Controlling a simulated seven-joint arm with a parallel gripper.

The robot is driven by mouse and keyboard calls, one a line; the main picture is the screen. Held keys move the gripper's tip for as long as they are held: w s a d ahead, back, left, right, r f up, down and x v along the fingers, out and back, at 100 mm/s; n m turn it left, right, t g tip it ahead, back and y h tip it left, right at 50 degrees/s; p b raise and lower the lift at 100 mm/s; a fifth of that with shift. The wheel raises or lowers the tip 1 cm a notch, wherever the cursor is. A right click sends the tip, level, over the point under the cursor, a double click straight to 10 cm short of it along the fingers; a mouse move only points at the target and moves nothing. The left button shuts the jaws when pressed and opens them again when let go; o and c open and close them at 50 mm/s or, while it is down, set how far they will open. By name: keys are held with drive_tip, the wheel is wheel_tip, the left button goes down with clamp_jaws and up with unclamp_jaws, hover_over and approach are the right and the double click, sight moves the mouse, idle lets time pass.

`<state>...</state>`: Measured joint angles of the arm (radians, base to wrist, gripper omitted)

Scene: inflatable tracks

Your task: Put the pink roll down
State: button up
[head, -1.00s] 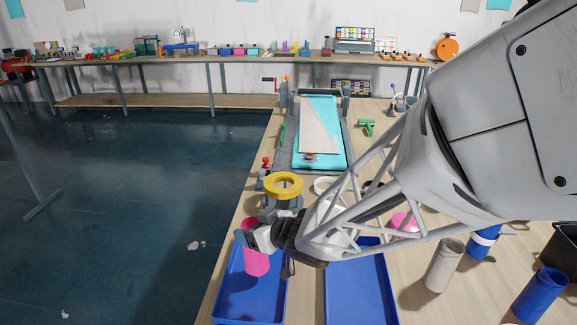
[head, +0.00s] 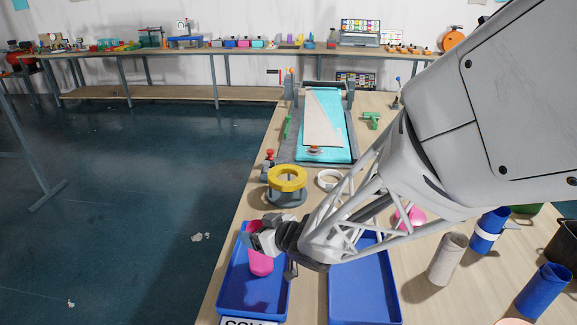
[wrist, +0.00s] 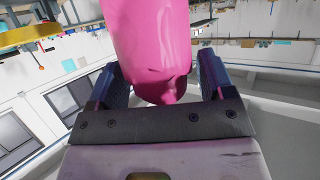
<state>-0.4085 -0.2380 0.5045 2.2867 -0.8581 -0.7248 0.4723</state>
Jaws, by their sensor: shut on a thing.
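The pink roll (head: 261,264) is held upright or slightly tilted by my gripper (head: 256,243) over the left blue tray (head: 227,294) in the head view. The gripper covers the roll's upper part. I cannot tell whether the roll's lower end touches the tray floor. In the wrist view the pink roll (wrist: 150,45) sits between the two dark fingers of my gripper (wrist: 158,82), which is shut on it.
A second blue tray (head: 365,300) stands just right, with a pink round thing (head: 409,218) behind it. A yellow ring (head: 287,179) on a grey stand is behind the left tray. Grey (head: 446,259) and blue rolls (head: 543,291) stand at right.

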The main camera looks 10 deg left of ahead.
drive_tip(key=shift+f, duration=0.1)
drive_tip(key=o, duration=1.4)
drive_tip(key=shift+o, duration=0.2)
drive_tip(key=v, duration=1.2)
